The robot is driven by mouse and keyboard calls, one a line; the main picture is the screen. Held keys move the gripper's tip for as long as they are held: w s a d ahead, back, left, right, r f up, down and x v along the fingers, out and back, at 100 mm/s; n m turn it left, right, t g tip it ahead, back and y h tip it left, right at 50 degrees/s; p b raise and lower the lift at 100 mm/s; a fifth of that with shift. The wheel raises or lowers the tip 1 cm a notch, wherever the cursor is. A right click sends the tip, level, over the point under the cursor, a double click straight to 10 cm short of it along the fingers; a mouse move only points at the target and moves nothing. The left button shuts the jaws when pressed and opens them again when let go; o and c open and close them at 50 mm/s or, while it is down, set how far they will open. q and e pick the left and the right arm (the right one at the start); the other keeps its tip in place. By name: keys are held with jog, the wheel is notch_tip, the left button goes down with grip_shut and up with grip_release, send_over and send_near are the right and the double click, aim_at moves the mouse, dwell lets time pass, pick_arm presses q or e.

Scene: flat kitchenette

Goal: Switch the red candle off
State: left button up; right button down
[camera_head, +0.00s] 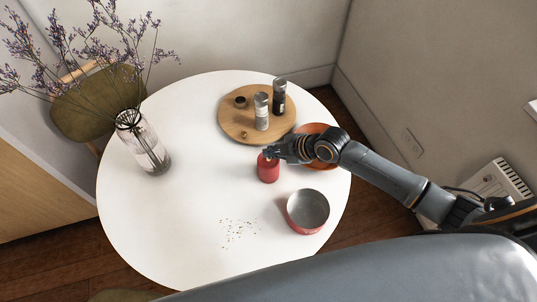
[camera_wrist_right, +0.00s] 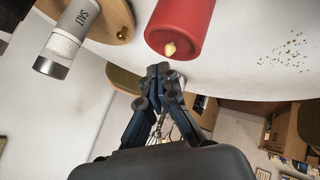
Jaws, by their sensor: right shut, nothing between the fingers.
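The red candle (camera_head: 268,171) stands upright on the white round table (camera_head: 190,215), right of its middle in the head view. In the right wrist view the candle (camera_wrist_right: 183,22) fills the top, with a small yellowish flame-shaped tip (camera_wrist_right: 170,49) at its end. My right gripper (camera_head: 270,154) is at the candle's top in the head view. In the wrist view its fingertips (camera_wrist_right: 160,70) are together and empty, just short of the yellowish tip. I cannot tell whether they touch it. My left gripper is not in view.
A wooden board (camera_head: 232,125) with salt and pepper grinders (camera_head: 279,97) stands behind the candle. An orange plate (camera_head: 312,130) lies partly under my right arm. A red bowl (camera_head: 308,211) stands front right. A glass vase (camera_head: 142,145) of dried flowers stands left. Crumbs (camera_head: 238,232) lie in front.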

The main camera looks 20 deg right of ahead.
jog(key=shift+r, duration=0.1)
notch_tip(320, 180, up, 6)
jog(key=p, duration=0.5)
dwell(0.4)
